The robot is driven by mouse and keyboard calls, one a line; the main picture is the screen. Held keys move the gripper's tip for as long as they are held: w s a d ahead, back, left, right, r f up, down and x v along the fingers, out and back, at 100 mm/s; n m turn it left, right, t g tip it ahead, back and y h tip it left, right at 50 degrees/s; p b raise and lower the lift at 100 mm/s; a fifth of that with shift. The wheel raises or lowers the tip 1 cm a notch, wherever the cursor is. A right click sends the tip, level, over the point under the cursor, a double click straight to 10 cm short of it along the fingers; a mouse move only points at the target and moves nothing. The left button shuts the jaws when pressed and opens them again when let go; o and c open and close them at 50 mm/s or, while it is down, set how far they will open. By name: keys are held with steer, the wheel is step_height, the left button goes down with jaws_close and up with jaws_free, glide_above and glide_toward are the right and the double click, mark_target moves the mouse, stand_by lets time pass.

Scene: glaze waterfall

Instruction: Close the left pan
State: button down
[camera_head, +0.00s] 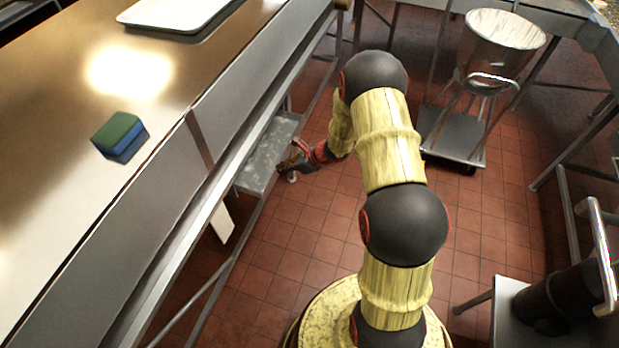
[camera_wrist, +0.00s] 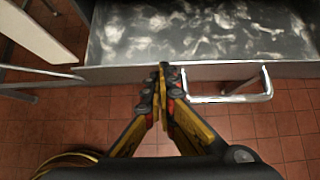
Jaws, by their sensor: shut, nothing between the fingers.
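The pan is a shallow grey metal drawer under the counter, pulled out over the floor in the head view (camera_head: 266,152). In the wrist view the pan (camera_wrist: 200,32) fills the top, with a scuffed, empty bottom and a plain front wall. A bar handle (camera_wrist: 240,97) sticks out from the right part of its front. My gripper (camera_wrist: 164,72) has its fingers together with nothing between them. The fingertips are at the pan's front edge, left of the handle; I cannot tell whether they touch it. In the head view my gripper (camera_head: 285,166) is beside the pan's outer edge.
A long metal counter (camera_head: 60,200) runs along the left, with a green and blue sponge (camera_head: 119,136) and a white tray (camera_head: 175,12) on it. A bin (camera_head: 500,45) on a wheeled stand is at the upper right. Red tiled floor (camera_head: 310,222) is open beside the counter.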

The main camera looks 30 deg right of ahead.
glide_above(261, 172)
steer(key=shift+f, duration=0.15)
stand_by(0.3)
